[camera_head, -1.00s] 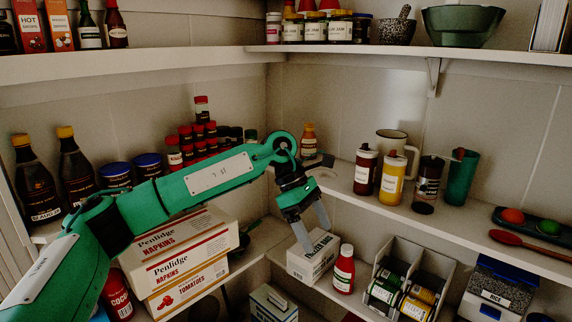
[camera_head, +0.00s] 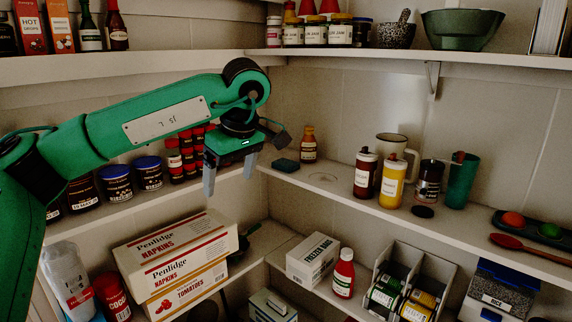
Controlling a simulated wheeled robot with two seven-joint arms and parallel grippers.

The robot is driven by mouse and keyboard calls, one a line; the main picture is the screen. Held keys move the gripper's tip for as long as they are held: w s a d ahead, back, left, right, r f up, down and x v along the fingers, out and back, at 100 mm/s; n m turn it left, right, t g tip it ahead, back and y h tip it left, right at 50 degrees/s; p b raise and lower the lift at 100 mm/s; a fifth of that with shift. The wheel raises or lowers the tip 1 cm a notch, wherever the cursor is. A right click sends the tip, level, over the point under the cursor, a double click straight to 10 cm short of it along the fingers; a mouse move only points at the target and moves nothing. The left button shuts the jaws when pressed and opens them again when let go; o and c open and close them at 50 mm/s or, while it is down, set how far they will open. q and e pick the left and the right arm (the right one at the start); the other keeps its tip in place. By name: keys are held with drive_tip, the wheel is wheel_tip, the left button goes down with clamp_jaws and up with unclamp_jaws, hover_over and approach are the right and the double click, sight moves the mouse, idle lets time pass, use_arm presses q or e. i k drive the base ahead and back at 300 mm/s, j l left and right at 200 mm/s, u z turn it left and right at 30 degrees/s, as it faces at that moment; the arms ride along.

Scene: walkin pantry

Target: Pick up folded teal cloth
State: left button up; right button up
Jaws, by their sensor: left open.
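A small folded teal cloth (camera_head: 286,165) lies on the middle shelf (camera_head: 330,186) near the back corner, just left of an orange-capped bottle (camera_head: 308,145). My left gripper (camera_head: 229,181) is to the left of the cloth and apart from it. It points down with its fingers spread and nothing between them. My right gripper is not in view.
Red-capped jars (camera_head: 173,158) are behind my left arm. Napkin boxes (camera_head: 175,248) sit below; the shelf right of the cloth is partly bare.

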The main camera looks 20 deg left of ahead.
sight(284, 164)
drive_tip(key=i, duration=1.45)
